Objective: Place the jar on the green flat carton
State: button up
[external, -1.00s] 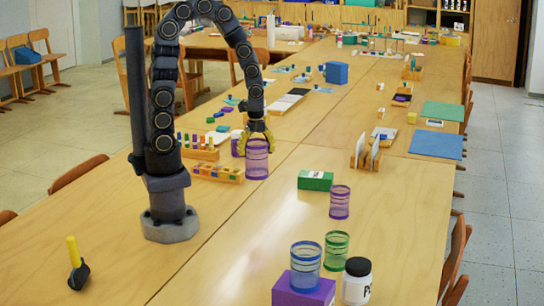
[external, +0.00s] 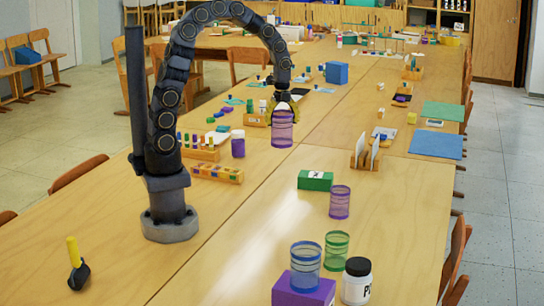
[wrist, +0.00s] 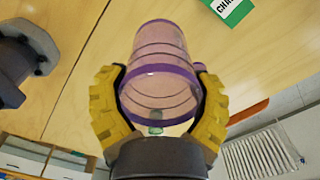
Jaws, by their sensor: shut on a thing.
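My gripper (external: 282,104) is shut on a clear purple-banded jar (external: 282,130) and holds it upright, raised above the table. In the wrist view the yellow fingers of my gripper (wrist: 160,105) close on both sides of the jar (wrist: 163,65). The green flat carton (external: 315,181) lies on the table, to the right of and nearer the camera than the held jar. Its top looks bare apart from a white label. The carton's corner also shows at the top of the wrist view (wrist: 236,8).
Another purple-banded jar (external: 340,202) stands just right of the carton. A blue jar (external: 306,256) on a purple box (external: 303,290), a green jar (external: 337,250) and a white paint jar (external: 357,281) stand at the front. Wooden trays (external: 217,173) lie left.

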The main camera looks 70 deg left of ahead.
jog(key=shift+w+a+f, duration=0.35)
jog(key=shift+w+f, duration=1.8)
jog(key=shift+w, duration=0.05)
jog(key=shift+w+a+f, duration=0.4)
jog(key=shift+w+f, duration=1.7)
jog(key=shift+w, duration=0.1)
jog(key=shift+w+a+f, duration=0.35)
jog(key=shift+w+f, duration=1.8)
jog(key=shift+w, duration=0.05)
jog(key=shift+f, duration=0.1)
jog(key=o, duration=1.1)
